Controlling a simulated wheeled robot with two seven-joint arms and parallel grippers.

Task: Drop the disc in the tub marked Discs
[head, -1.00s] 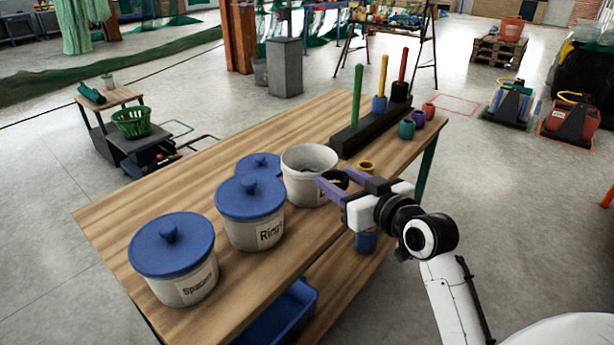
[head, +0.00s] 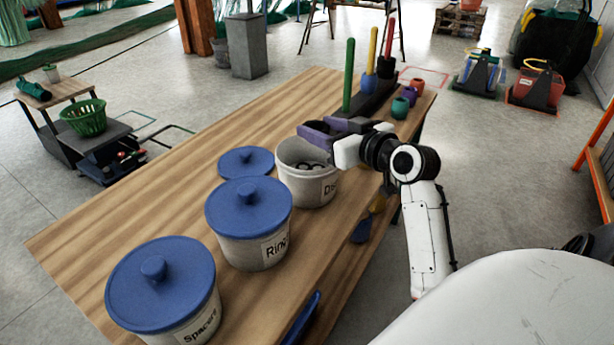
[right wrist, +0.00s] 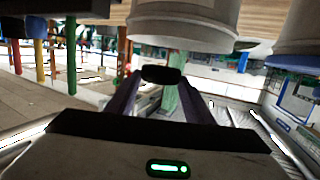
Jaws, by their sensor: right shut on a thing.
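My right gripper (head: 318,130) is above the far rim of an open white tub (head: 308,192), whose label shows "D" and is partly cut off by the view angle. Several black rings or discs (head: 312,165) lie inside it. In the right wrist view, the purple fingers (right wrist: 160,95) are shut on a black disc (right wrist: 161,75); the tub wall (right wrist: 185,25) shows above it. In the head view the held disc is hidden by the fingers. My left gripper is not in view.
A lidded Rings tub (head: 250,222) and a lidded Spacers tub (head: 163,290) stand nearer on the wooden table (head: 130,215). A black stand (head: 375,98) with green, yellow and red posts is behind the gripper. Small coloured rings (head: 400,107) lie to its right.

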